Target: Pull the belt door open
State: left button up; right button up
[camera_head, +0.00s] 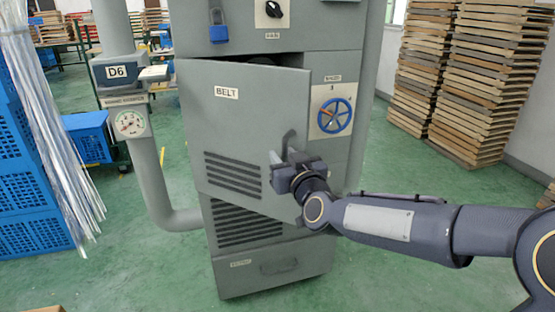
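The belt door (235,130) is a grey panel labelled BELT, with slotted vents, on the front of a grey machine. It stands ajar: its right edge is swung out toward me and a dark gap shows above its top edge. Its handle (289,138) is a grey bar near the right edge. My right gripper (281,158) is at this handle, with its fingers closed around it; the lower part of the handle is hidden by the fingers. My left gripper is not in view.
A blue handwheel (334,115) is on the machine right of the door. A pipe with a gauge (130,123) stands left of it. Blue crates (30,190) are at far left, stacked wooden trays (480,75) at back right. Green floor is free in front.

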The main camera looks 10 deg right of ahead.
jog(key=shift+w+d, duration=0.3)
jog(key=shift+d, duration=0.15)
